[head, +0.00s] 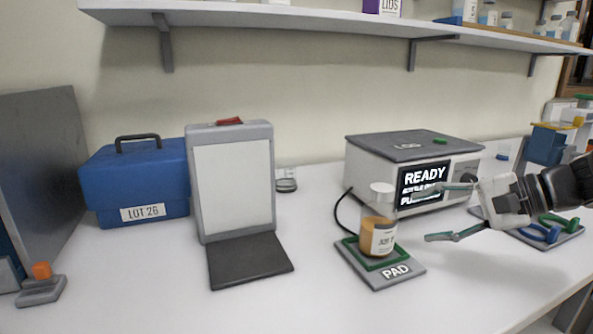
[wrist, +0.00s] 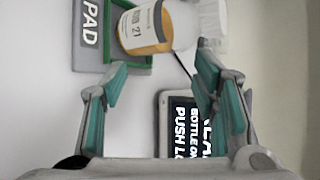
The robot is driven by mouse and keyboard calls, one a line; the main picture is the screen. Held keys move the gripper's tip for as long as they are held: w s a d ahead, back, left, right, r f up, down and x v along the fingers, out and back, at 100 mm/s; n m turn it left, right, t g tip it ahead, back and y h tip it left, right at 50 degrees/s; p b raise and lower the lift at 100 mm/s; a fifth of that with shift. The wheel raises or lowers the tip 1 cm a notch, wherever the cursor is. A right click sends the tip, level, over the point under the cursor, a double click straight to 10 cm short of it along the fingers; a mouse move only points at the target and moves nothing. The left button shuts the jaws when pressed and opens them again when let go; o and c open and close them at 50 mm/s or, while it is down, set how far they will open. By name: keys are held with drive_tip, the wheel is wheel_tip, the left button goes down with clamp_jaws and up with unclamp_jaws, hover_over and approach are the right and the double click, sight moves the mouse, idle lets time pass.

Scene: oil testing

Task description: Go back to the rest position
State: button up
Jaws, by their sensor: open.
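My gripper (head: 449,212) is open and empty, at the right of the bench in the head view. Its two fingers point left toward an amber bottle (head: 379,238) with a white cap. The bottle stands upright on a grey pad with a green frame (head: 401,274), marked PAD. In the wrist view the bottle (wrist: 146,24) lies beyond the gap between the open fingertips (wrist: 163,73), apart from them. A grey instrument (head: 369,164) with a lit screen reading READY stands behind the gripper. The finger hides part of the screen's lower text.
A blue case marked LOT 26 (head: 137,184) and a grey stand with a white panel (head: 233,185) are on the left. A tray with green and blue tools (head: 566,236) lies under my arm at right. A shelf (head: 300,20) runs above. The front of the bench is clear.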

drive_tip(key=s+a+n+g+h, duration=0.1)
drive_tip(key=s+a, duration=0.2)
drive_tip(key=s, duration=0.2)
drive_tip(key=s+a+f+n+g+h, duration=0.1)
drive_tip(key=s+a+n+g, duration=0.1)
drive_tip(key=s+a, duration=0.2)
drive_tip(key=s+a+n+g+h, duration=0.1)
drive_tip(key=s+a+n+g, duration=0.1)
drive_tip(key=s, duration=0.4)
drive_tip(key=shift+a+f, duration=0.25)
drive_tip(key=shift+a, duration=0.5)
drive_tip(key=s+d+f+n+h, duration=0.2)
drive_tip(key=s+n+h, duration=0.15)
drive_tip(key=s, duration=0.45)
drive_tip(key=s+d+f+n+h, duration=0.2)
drive_tip(key=s+d+h, duration=0.15)
drive_tip(key=s, duration=0.55)
wheel_tip(320, 180, up, 19)
drive_tip(key=a+t+p, duration=0.1)
drive_tip(key=t+p, duration=0.1)
drive_tip(key=p, duration=1.5)
drive_tip(key=shift+w+a+r+p, duration=0.2)
drive_tip(key=shift+w+p, duration=0.1)
drive_tip(key=shift+w, duration=0.1)
